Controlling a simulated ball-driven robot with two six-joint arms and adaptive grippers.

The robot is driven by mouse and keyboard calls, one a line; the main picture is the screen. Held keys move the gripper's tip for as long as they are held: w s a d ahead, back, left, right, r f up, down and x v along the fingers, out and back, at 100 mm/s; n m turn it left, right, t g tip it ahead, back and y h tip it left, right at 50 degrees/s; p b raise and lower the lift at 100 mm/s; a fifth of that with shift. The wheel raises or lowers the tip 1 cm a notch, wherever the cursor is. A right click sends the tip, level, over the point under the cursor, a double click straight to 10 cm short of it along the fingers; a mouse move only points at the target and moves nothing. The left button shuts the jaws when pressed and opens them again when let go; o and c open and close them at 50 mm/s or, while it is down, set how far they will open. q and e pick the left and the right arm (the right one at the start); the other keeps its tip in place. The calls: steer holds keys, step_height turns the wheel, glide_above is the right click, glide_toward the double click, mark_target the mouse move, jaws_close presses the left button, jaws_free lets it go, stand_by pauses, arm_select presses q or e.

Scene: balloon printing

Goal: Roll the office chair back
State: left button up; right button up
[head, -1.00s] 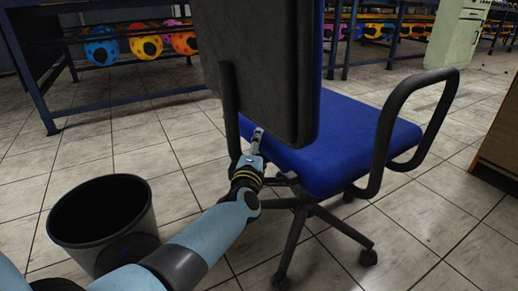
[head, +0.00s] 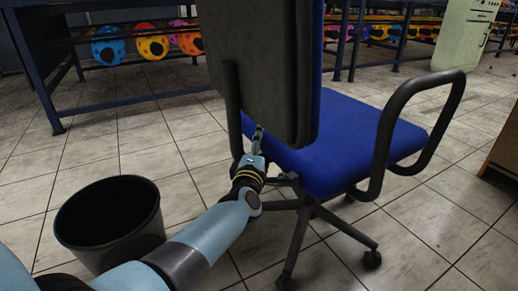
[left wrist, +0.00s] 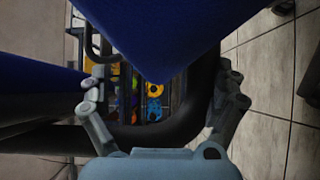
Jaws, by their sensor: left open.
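The office chair has a blue seat (head: 330,145), a black backrest (head: 265,65) with its back toward me, and black loop armrests. The right armrest (head: 425,125) is clear of my arm. My left gripper (head: 257,142) is at the chair's left armrest (head: 231,105), beside the backrest's lower edge, and is partly hidden there. In the left wrist view my gripper's fingers (left wrist: 163,97) are spread apart, with the dark curved armrest (left wrist: 165,132) between them and the blue seat (left wrist: 150,35) just beyond. My right gripper is not in view.
A black waste bin (head: 108,215) stands on the tiled floor near my left arm. A blue-framed rack (head: 130,100) with colourful balloons stands behind. A pale green cabinet (head: 463,35) is at the back right, and a wooden piece (head: 503,145) is at the right edge.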

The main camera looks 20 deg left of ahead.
arm_select(q)
steer(key=shift+s+d, duration=0.15)
steer(key=shift+s, duration=0.05)
steer(key=v, duration=0.7)
steer(key=shift+s, duration=0.3)
